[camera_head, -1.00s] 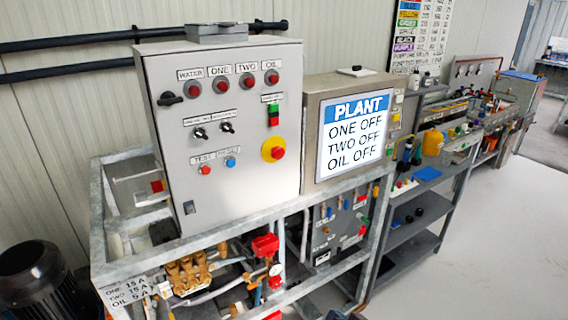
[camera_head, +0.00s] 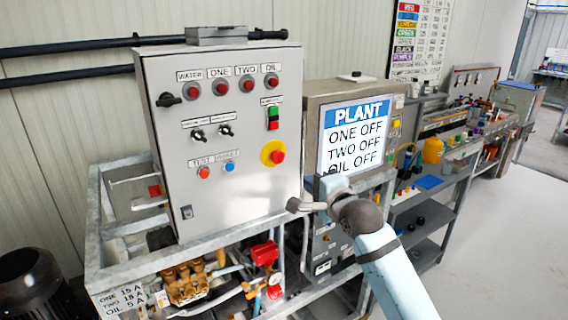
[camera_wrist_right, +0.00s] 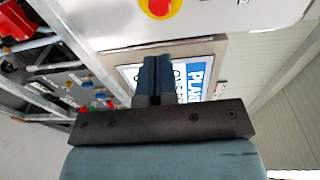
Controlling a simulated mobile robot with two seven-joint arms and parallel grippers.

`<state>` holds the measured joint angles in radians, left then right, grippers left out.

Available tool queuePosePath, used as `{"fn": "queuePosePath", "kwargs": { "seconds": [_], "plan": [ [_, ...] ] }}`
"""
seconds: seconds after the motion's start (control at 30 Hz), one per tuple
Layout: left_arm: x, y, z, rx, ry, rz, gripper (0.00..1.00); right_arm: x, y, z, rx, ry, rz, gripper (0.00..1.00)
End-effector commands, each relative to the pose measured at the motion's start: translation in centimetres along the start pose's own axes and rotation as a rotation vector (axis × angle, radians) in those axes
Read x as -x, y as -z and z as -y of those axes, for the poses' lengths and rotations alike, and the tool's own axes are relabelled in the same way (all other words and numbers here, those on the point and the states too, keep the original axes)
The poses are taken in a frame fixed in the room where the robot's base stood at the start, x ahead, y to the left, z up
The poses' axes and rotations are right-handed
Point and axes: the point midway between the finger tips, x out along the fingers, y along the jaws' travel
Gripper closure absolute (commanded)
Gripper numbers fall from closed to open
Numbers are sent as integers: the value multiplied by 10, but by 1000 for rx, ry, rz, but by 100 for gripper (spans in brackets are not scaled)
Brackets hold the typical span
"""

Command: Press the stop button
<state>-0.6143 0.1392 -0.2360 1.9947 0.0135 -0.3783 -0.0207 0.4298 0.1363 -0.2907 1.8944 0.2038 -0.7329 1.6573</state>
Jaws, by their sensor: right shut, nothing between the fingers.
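The grey control cabinet (camera_head: 240,185) carries a green button (camera_head: 273,113) with a red button (camera_head: 273,125) directly below it, under a small label too small to read. Lower on the same face is a red mushroom button (camera_head: 277,156) on a yellow disc. The mushroom button also shows in the right wrist view (camera_wrist_right: 159,6), cut by the top edge. My right gripper (camera_head: 294,205) is shut and empty, below and right of the mushroom button and apart from it. Its closed fingers (camera_wrist_right: 156,62) show in the right wrist view. My left gripper is out of view.
A screen (camera_head: 352,135) reading PLANT, ONE OFF, TWO OFF, OIL OFF stands right of the cabinet, its lower part partly behind my right arm. Red TEST (camera_head: 203,172) and blue (camera_head: 229,167) buttons sit lower left. A metal frame (camera_head: 100,225) with pump parts lies below.

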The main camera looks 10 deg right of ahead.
Motion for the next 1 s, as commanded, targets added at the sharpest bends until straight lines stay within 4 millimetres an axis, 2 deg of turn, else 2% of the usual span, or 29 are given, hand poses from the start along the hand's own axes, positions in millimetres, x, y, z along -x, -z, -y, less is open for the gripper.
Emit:
{"fn": "queuePosePath", "kwargs": {
  "seconds": [0.23,0.37,0.8,1.0],
  "plan": [
    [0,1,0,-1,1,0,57,-3,0,0,2,-1,0,100],
    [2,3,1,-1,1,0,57,-16,0,2,3,0,0,100],
    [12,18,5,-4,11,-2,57,-106,1,2,5,-1,-2,100],
    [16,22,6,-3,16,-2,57,-132,0,1,4,-1,-1,100]
  ]
}}
